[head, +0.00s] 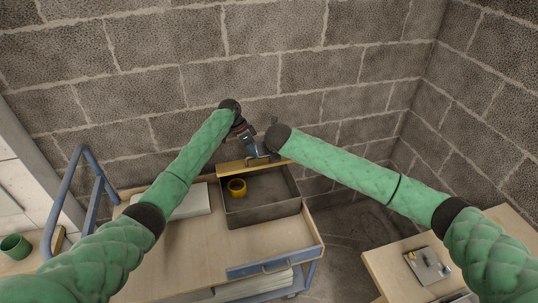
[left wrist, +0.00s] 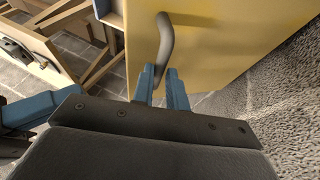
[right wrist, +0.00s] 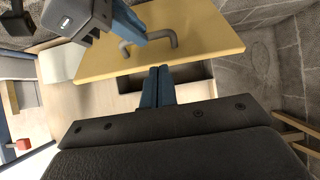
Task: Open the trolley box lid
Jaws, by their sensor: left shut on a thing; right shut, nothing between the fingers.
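The trolley box (head: 262,215) is a grey open-topped box on the wooden trolley top. Its yellow lid (head: 232,167) is raised and shows nearly edge-on as a strip along the box's back. The lid's broad face fills much of the left wrist view (left wrist: 225,45) and also shows in the right wrist view (right wrist: 205,35). My left gripper (left wrist: 164,80) is shut on the lid's grey bar handle (left wrist: 166,35). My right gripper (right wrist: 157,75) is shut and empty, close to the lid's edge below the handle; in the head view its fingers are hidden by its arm.
A yellow ring-like cup (head: 237,187) stands inside the box. A pale stack (head: 192,203) lies left of the box. The trolley's blue rail (head: 90,200) rises at left. A side table (head: 395,262) with a metal plate is at right. A block wall is close behind.

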